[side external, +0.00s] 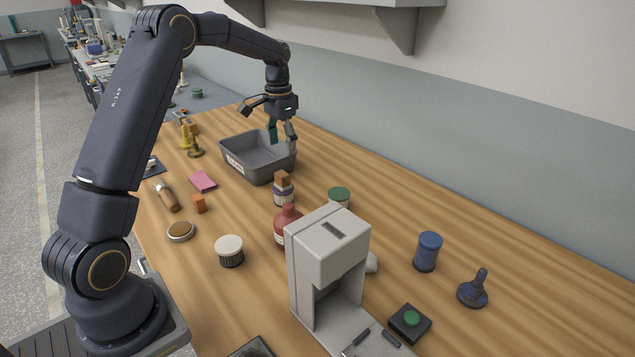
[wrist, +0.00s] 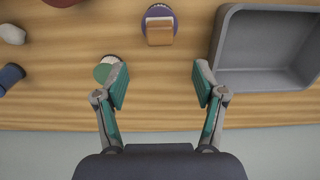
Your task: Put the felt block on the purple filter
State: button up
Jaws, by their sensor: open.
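A brown block (side external: 283,178), which looks like the felt block, rests on top of a short round piece with purple bands (side external: 284,196), which looks like the purple filter. In the wrist view the block (wrist: 160,34) lies across the purple disc (wrist: 171,15), near the top edge of the picture. My gripper (side external: 281,132) is open and empty, raised above the table by the grey bin. In the wrist view its fingertips (wrist: 160,84) are wide apart, with bare table between them, and do not touch the block or the filter.
The grey bin (side external: 251,171) stands beside the filter. A green-lidded jar (side external: 339,194), a red bottle (side external: 288,222) and a pale machine (side external: 329,245) are nearby. A small orange block (side external: 199,204) and a pink pad (side external: 202,182) lie to the left. The table along the wall is clear.

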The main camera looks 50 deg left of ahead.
jog(key=s+d+r+t, duration=0.2)
jog(key=s+d+r, duration=0.6)
jog(key=d+r, duration=0.35)
jog(key=s+d+t, duration=0.1)
jog(key=s+d, duration=0.3)
jog(key=s, duration=0.5)
jog(key=s+d+f+t, duration=0.1)
jog(key=s+d+t, duration=0.1)
jog(key=s+d, duration=0.3)
jog(key=s, duration=0.3)
jog(key=shift+s+d+f+t, duration=0.25)
jog(key=shift+s+t, duration=0.05)
jog(key=shift+s, duration=0.05)
